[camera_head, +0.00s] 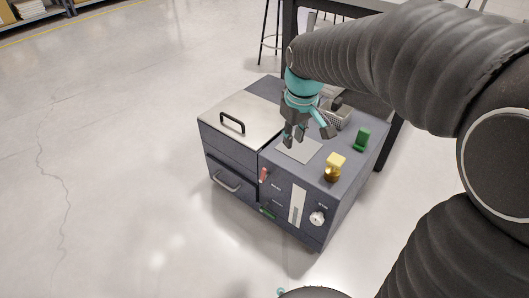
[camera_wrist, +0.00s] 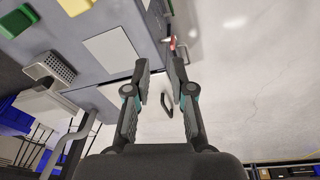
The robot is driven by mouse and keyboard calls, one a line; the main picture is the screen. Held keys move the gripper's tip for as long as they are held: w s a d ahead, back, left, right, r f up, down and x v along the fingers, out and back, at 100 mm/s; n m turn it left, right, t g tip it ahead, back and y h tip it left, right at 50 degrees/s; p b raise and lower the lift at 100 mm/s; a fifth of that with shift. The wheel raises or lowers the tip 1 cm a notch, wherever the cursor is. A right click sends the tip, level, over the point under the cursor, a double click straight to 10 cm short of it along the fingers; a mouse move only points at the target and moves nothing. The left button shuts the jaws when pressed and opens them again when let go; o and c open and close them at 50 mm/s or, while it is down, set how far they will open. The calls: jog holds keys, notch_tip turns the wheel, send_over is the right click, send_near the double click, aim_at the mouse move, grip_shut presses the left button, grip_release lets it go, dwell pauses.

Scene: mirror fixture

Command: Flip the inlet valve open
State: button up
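A grey cabinet (camera_head: 300,222) stands on the floor with several controls on it. A red lever (camera_head: 263,174) sits at the upper left of its front face and also shows beyond my fingertips in the wrist view (camera_wrist: 173,44). A green lever (camera_head: 267,213) is lower on that face. A yellow-topped brass fitting (camera_head: 335,163) stands on the top near the front edge. The labels are too small to read, so I cannot tell which part is the inlet valve. My gripper (camera_head: 308,134) is above the cabinet top, open and empty; its spread fingers show in the wrist view (camera_wrist: 159,67).
A metal lid with a black handle (camera_head: 232,122) covers the cabinet's left part. A pale plate (camera_head: 299,149), a green block (camera_head: 361,139) and a mesh box (camera_head: 338,117) are on the right part. A round knob (camera_head: 317,217) is on the front. Floor at left is clear.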

aim_at(264, 177)
jog(key=w+a+f+n, duration=0.1)
jog(key=w+a+f, duration=0.1)
jog(key=f, duration=0.2)
jog(key=w+a+f+n+g+b, duration=0.1)
jog(key=w+a+f, duration=0.2)
jog(key=w+a+f+n+g, duration=0.1)
jog(key=w+a+f, duration=0.1)
jog(key=w+f, duration=0.1)
jog(key=shift+w+a+f+b, duration=0.1)
jog(key=shift+f+b, duration=0.1)
jog(key=shift+f, duration=0.25)
jog(key=shift+a+f+b, duration=0.1)
jog(key=shift+f+b, duration=0.05)
jog(key=shift+f, duration=0.25)
notch_tip(264, 177, down, 14)
jog(key=shift+r+b, duration=0.2)
jog(key=shift+b, duration=0.85)
grip_shut()
